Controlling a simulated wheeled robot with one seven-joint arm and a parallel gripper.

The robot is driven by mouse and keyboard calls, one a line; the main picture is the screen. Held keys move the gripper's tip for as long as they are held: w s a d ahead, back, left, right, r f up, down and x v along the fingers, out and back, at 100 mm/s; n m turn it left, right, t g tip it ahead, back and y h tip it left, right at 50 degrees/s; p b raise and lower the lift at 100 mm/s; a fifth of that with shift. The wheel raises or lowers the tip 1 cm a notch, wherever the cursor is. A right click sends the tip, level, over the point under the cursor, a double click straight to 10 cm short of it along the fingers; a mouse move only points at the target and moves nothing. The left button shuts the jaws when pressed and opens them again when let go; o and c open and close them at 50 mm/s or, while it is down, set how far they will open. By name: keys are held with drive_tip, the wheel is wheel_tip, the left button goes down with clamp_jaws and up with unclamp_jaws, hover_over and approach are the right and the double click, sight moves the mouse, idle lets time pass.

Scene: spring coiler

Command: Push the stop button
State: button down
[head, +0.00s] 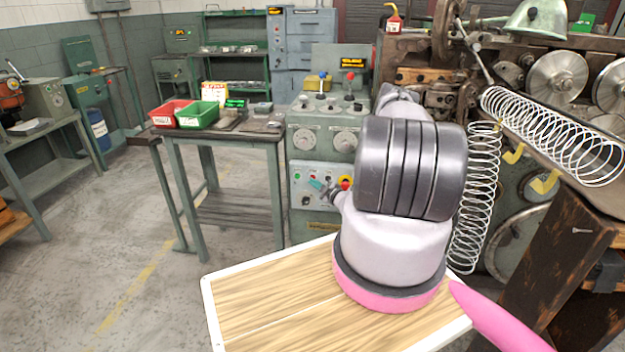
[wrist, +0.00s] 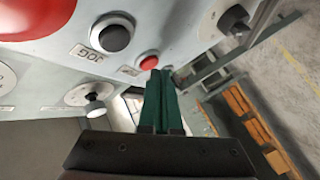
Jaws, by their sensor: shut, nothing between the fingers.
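A small red button (wrist: 148,62) sits on the grey control panel (wrist: 75,58) in the wrist view, its label plate partly hidden. The black JOG button (wrist: 112,36) is beside it, and a large red button (wrist: 30,14) is further left. My gripper (wrist: 160,73) is shut and empty. Its green fingertips are right beside the small red button; I cannot tell whether they touch it. My arm hides part of the panel there.
In the wrist view, a black knob (wrist: 234,18) and another knob (wrist: 95,104) stick out near the fingers. In the head view, a table (head: 215,134) with a red bin (head: 171,113) and green bin (head: 197,114) stands left. Floor at left is clear.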

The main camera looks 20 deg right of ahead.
drive_tip(key=shift+w+d, duration=0.2)
drive_tip(key=shift+w, duration=0.1)
idle(0.7)
drive_tip(key=shift+s+a, duration=0.45)
drive_tip(key=shift+s, duration=0.2)
drive_tip(key=shift+s+a, duration=0.7)
drive_tip(key=shift+s, duration=0.35)
drive_tip(key=shift+s+a, duration=0.7)
drive_tip(key=shift+s, duration=0.3)
